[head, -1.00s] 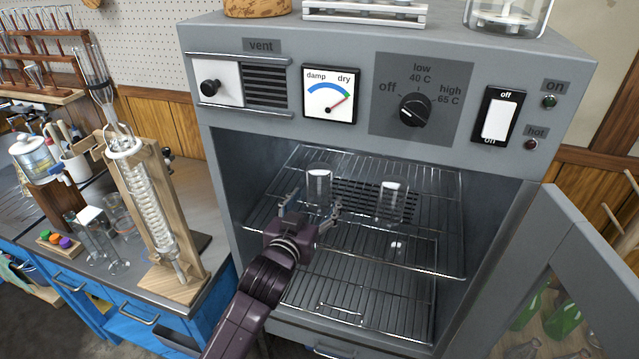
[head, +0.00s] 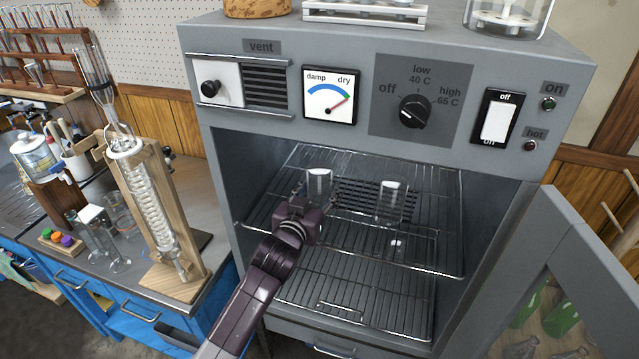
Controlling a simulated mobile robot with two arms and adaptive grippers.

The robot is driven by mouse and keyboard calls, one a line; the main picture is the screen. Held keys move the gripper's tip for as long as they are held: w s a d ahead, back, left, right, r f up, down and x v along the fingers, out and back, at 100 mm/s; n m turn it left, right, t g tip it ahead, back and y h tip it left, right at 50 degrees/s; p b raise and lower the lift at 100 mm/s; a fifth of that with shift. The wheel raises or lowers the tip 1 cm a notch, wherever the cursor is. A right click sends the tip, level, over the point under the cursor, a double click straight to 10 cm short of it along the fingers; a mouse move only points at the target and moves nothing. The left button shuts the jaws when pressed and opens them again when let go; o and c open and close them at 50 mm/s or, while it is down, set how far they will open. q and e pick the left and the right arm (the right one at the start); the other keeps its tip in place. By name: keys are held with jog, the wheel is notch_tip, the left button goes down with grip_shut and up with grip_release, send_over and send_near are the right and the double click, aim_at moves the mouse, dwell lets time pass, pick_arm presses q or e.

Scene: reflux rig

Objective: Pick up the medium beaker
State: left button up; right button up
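Two clear glass beakers stand on the upper wire shelf inside the open grey drying cabinet. The left beaker (head: 319,181) is directly beyond my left gripper (head: 310,199), which hides its lower part. The right beaker (head: 391,203) stands a little apart from it, clear of the gripper. I cannot tell by size which of them is the medium one. My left arm reaches in from the lower left. The gripper's fingers are mostly hidden behind its own body, so whether they touch or close on the glass does not show. My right gripper is not in view.
The cabinet door (head: 540,270) stands open at the right. At the left, a bench holds a glass coil condenser on a wooden stand (head: 172,220) and several glass vessels (head: 112,245).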

pick_arm(q)
jog(key=c, duration=0.5)
